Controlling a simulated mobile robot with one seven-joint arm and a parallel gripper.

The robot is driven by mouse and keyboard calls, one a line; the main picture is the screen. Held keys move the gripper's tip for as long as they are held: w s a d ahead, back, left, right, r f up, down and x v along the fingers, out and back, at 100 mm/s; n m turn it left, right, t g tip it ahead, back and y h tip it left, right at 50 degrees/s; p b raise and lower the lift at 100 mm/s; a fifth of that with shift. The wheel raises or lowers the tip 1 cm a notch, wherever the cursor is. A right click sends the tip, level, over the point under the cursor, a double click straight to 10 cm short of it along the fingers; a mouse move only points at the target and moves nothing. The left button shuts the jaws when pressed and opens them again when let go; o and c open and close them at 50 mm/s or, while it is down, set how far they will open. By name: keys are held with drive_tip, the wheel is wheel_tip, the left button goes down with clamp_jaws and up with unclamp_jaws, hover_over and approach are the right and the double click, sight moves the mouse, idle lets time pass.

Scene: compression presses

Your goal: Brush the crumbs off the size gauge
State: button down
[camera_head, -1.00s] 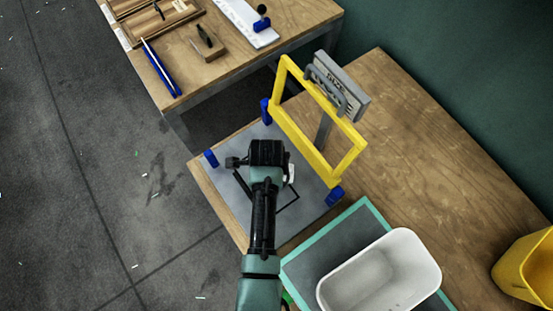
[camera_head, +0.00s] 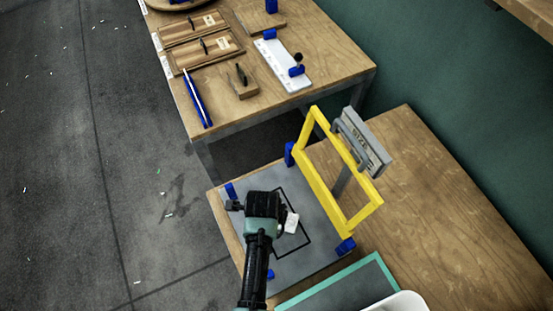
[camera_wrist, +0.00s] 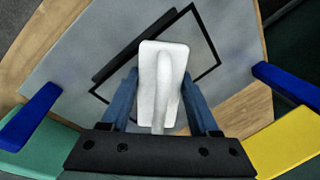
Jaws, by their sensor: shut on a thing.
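The size gauge is a grey plate (camera_head: 300,262) with a black square outline, blue corner blocks, a raised yellow frame (camera_head: 325,180) and a grey sign (camera_head: 362,140) reading "SIZE". My gripper (camera_head: 264,208) is over the plate's left part. It is shut on a white handled tool, seemingly the brush (camera_head: 291,222). In the wrist view the white brush (camera_wrist: 148,60) sits between my blue-grey fingers (camera_wrist: 160,105), above the outline. A dark strip, perhaps its shadow, lies beside it. I cannot tell whether it touches the plate. I cannot make out crumbs on the plate.
A teal-edged mat (camera_head: 345,287) and a white tub (camera_head: 402,303) lie at the front. Bare wooden table (camera_head: 440,210) extends right. Another table behind holds wooden boards (camera_head: 207,50), a white strip (camera_head: 283,65) and a blue bar (camera_head: 197,98).

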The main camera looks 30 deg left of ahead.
drive_tip(key=shift+w+d+f, duration=0.15)
drive_tip(key=shift+w+f, duration=0.1)
drive_tip(key=shift+w, duration=0.4)
drive_tip(key=shift+w+d+r+b, duration=0.1)
drive_tip(key=shift+w+d+b, duration=0.2)
drive_tip(key=shift+w+d, duration=0.35)
drive_tip(key=shift+w+d+r+b, duration=0.1)
drive_tip(key=shift+w+d+b, duration=0.15)
drive_tip(key=shift+w+d, duration=0.35)
drive_tip(key=shift+w+d+b, duration=0.3)
drive_tip(key=shift+w+d, duration=0.1)
drive_tip(key=shift+w, duration=0.3)
drive_tip(key=shift+w+d+b, duration=0.25)
drive_tip(key=shift+w+d, duration=0.1)
drive_tip(key=shift+w, duration=0.35)
